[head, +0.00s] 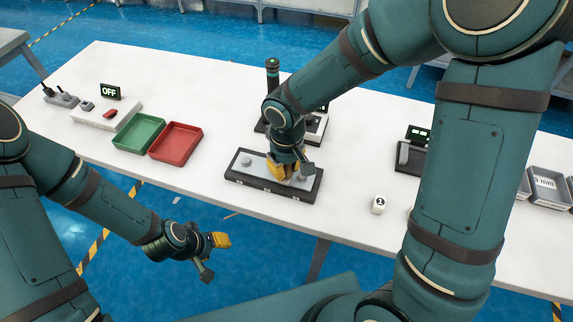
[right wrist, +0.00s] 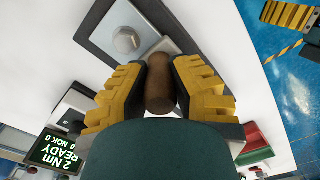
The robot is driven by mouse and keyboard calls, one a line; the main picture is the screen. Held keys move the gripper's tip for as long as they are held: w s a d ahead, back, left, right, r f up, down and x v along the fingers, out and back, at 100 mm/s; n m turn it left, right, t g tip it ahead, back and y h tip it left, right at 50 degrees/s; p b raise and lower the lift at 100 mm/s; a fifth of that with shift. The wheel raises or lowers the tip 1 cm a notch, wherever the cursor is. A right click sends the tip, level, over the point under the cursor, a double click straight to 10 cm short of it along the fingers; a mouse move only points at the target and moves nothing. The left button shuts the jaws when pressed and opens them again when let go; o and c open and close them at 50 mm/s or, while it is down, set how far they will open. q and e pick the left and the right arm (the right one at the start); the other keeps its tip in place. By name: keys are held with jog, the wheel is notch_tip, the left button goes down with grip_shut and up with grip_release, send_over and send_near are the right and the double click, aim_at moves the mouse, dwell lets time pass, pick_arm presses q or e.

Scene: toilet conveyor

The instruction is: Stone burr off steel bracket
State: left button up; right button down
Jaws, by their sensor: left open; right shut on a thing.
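My right gripper (head: 287,176) points down over a dark fixture (head: 240,182) on the white table. In the right wrist view its yellow fingers are shut on a brown cylindrical piece (right wrist: 160,88). A grey steel plate (head: 248,172), seemingly the bracket, lies in the fixture, with a round bolt head (right wrist: 125,40) near one end. The brown piece is over the plate's other end; I cannot tell whether they touch. The burr cannot be made out. My left gripper (head: 221,240) is open and empty, in front of the table.
Left on the table are a green tray (head: 138,133), a red tray (head: 176,141) and a box with an OFF display (head: 110,91). A dark device with a lit display (head: 417,136), a white numbered block (head: 378,204) and grey bins (head: 548,184) stand right.

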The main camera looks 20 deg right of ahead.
jog(key=shift+w+d, duration=0.4)
jog(key=shift+w, duration=0.15)
jog(key=shift+r, duration=0.15)
jog(key=shift+r+p, duration=2.75)
jog(key=shift+r, duration=0.75)
jog(key=shift+f, duration=0.1)
